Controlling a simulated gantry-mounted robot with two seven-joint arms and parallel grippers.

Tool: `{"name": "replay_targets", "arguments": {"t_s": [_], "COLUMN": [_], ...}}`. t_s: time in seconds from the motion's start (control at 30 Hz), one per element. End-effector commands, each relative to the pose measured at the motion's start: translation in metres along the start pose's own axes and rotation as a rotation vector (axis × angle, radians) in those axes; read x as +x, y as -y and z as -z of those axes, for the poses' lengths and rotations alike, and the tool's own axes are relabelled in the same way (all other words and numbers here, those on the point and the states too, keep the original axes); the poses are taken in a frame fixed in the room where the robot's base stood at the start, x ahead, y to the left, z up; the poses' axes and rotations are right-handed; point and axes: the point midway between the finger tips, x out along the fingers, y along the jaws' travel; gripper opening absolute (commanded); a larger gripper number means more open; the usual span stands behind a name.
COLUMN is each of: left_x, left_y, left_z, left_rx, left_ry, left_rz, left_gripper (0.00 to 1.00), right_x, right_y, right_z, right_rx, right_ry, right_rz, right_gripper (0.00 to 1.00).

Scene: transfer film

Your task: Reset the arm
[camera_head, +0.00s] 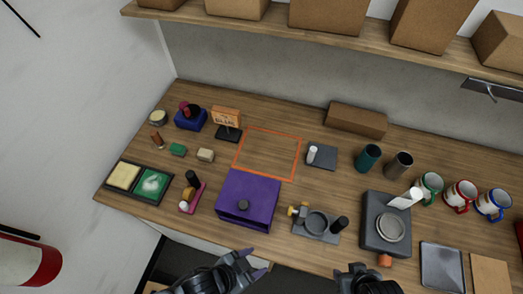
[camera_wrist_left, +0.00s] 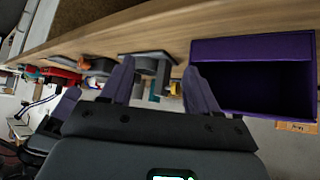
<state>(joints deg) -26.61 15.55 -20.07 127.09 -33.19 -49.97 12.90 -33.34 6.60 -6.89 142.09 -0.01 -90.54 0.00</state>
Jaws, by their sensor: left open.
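My left gripper (camera_head: 253,262) is at the bottom middle of the head view, in front of the table's front edge and below the purple box (camera_head: 262,190). In the left wrist view its two purple-grey fingers (camera_wrist_left: 158,82) stand apart with nothing between them. My right gripper (camera_head: 362,272) shows only in part at the bottom edge of the head view, right of the left one; its fingers are not clear. The purple box also shows in the left wrist view, right of the fingers (camera_wrist_left: 255,49), with a dark open front.
The wooden table (camera_head: 310,185) holds a grey plate with a dark-handled tool (camera_head: 318,225), a grey scale-like device (camera_head: 370,235), dark cups (camera_head: 368,158) and several mugs (camera_head: 460,195). An orange outlined area (camera_head: 268,152) is empty. A shelf with boxes (camera_head: 328,16) hangs above.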

Motion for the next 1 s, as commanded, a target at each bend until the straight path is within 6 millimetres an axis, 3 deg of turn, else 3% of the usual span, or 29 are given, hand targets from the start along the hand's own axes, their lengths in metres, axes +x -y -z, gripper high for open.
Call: {"name": "replay_targets", "arguments": {"t_s": [0.1,0.3,0.37,0.47,0.7,1.0], "left_x": [-0.031,-0.098,-0.116,-0.129,-0.177,-0.225], "left_y": [0.049,0.112,0.118,0.109,0.105,0.102], "left_z": [-0.019,-0.044,-0.054,-0.076,-0.031,0.015], "left_rx": [-0.214,-0.467,-0.524,-0.587,-0.562,-0.561], "left_ry": [0.086,0.231,0.29,0.42,0.44,0.44], "left_rz": [0.19,0.409,0.438,0.42,0.409,0.408], "left_gripper": [0.6,0.6,0.6,0.6,0.6,0.6], "right_x": [0.007,0.006,0.006,0.006,-0.06,-0.123], "right_y": [0.0,-0.001,-0.001,-0.002,-0.004,-0.006], "right_z": [-0.002,-0.002,-0.002,-0.001,0.02,0.04], "right_rx": [0.0,-0.002,-0.004,-0.006,-0.007,-0.006], "right_ry": [-0.001,-0.001,-0.001,-0.002,-0.004,-0.005], "right_rz": [-0.001,-0.003,-0.004,-0.006,-0.006,-0.006], "right_gripper": [0.43,0.43,0.43,0.43,0.43,0.43]}}
